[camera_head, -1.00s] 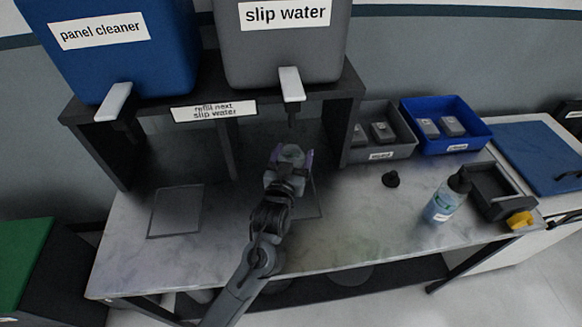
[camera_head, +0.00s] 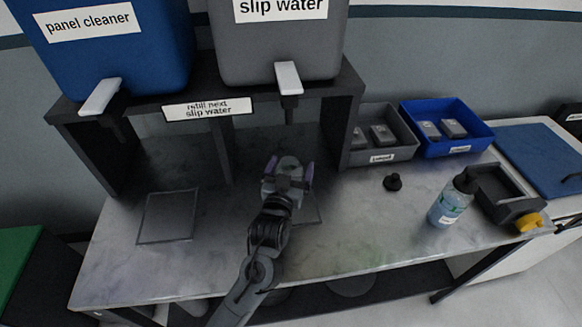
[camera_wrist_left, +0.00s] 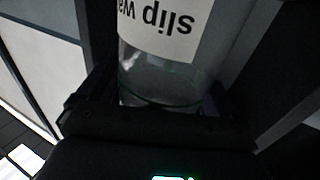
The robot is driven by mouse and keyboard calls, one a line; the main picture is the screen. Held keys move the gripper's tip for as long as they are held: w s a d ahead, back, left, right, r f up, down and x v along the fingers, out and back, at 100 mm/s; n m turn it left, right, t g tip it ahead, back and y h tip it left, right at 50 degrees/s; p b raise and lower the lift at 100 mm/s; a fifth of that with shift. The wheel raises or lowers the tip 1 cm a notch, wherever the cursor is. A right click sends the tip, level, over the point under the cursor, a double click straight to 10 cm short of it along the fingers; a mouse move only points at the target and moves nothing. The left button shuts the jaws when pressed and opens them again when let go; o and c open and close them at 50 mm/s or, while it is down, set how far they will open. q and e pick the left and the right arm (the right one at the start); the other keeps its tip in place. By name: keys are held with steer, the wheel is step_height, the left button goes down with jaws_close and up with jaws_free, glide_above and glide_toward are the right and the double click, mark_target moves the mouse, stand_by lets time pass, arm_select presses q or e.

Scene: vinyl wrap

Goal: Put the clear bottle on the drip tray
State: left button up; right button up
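The clear bottle (camera_head: 289,166) is between the fingers of my left gripper (camera_head: 288,178), which is shut on it, in front of and below the slip water tap. In the left wrist view the clear bottle (camera_wrist_left: 160,82) fills the space between the dark fingers, with upside-down "slip wa" lettering above its clear part. A flat drip tray (camera_head: 309,211) lies under the slip water tap, mostly hidden by my gripper and arm. Whether the bottle touches it is hidden. A second square drip tray (camera_head: 168,216) lies bare on the left. My right gripper is not in view.
The grey slip water tank (camera_head: 280,55) and blue panel cleaner tank (camera_head: 110,60) stand on a dark rack with taps. To the right are a black cap (camera_head: 392,182), a bluish labelled bottle (camera_head: 449,207), a grey bin (camera_head: 400,150) and a blue bin (camera_head: 465,143). The middle front counter is clear.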

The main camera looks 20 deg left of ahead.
arm_select(q)
steer(key=shift+o, duration=0.3)
steer(key=shift+r, duration=0.15)
steer(key=shift+s, duration=0.15)
steer(key=s+d+p, duration=0.1)
steer(key=s+p, duration=0.2)
steer(key=s, duration=0.8)
steer(key=shift+s+d, duration=0.2)
steer(key=shift+s, duration=0.1)
